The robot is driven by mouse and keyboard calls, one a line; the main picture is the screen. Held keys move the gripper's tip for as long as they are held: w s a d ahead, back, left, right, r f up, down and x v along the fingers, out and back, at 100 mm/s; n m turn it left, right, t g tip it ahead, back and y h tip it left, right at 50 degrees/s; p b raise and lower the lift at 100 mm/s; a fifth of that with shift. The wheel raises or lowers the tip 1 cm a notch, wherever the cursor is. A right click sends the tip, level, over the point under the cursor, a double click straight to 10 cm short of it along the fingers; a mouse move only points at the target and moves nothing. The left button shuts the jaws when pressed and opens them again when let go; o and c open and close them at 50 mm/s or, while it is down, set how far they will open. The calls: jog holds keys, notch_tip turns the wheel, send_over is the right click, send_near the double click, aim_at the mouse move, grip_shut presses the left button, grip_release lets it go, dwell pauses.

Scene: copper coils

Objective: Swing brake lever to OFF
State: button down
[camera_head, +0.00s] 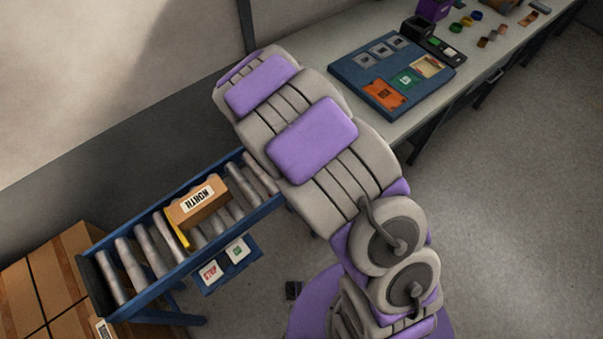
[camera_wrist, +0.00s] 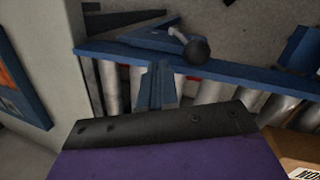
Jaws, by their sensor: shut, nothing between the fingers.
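The brake lever shows in the wrist view as a short pale arm ending in a round black knob (camera_wrist: 198,52), at the blue conveyor rail (camera_wrist: 240,70). My gripper (camera_wrist: 157,68) is shut and empty. Its fingers point up the picture over the rollers, with their tips near the rail, left of and a little below the knob. I cannot tell whether they touch the rail; a gap shows between them and the knob. In the head view my arm crosses the middle and hides the gripper and lever. No OFF mark is readable.
The roller conveyor (camera_head: 150,243) carries a cardboard box marked NORTH (camera_head: 197,203). A blue panel with red and green labels (camera_head: 224,262) hangs at its front. A workbench (camera_head: 410,118) with a blue board (camera_head: 350,75) stands at upper right. The floor at right is clear.

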jog(key=w+p+v, duration=0.1)
jog(key=v, duration=0.9)
jog(key=s+d+r+m+g, duration=0.1)
jog(key=s+d+r+m, duration=0.3)
jog(key=s+d+r, duration=0.3)
jog(key=s+d+r+m+g+y, duration=0.1)
jog(key=s+d+r+m, duration=0.2)
jog(key=s, duration=0.7)
jog(key=s+d+r+m+g+y+b, duration=0.1)
jog(key=s+d+r, duration=0.4)
jog(key=s, duration=0.5)
jog(key=shift+s+d+r+m+y, duration=0.2)
jog(key=shift+d+r+m+y, duration=0.3)
jog(key=shift+r+m, duration=0.5)
